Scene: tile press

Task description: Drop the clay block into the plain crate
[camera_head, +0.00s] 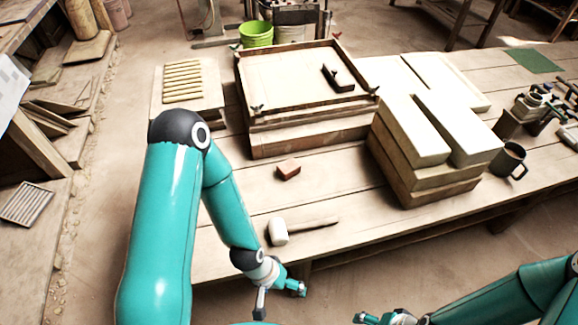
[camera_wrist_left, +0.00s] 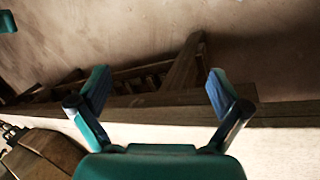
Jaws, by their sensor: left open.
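A small reddish-brown block (camera_head: 288,169), which looks like the clay block, lies on the wooden table in front of a large wooden box-like frame (camera_head: 310,137). I cannot tell which thing is the plain crate. My left gripper (camera_head: 281,294) is open and empty at the table's front edge, below the block in the head view and apart from it. In the left wrist view its two spread fingers (camera_wrist_left: 160,95) have nothing between them. My right gripper (camera_head: 375,319) is partly cut off at the bottom edge, and its opening is unclear.
A white-headed mallet (camera_head: 279,232) lies between the block and my left gripper. Pale slabs on wood (camera_head: 420,181) stand at the right, beside a dark mug (camera_head: 509,160). A board with slats (camera_head: 183,82) lies at the back left. Bare table surrounds the block.

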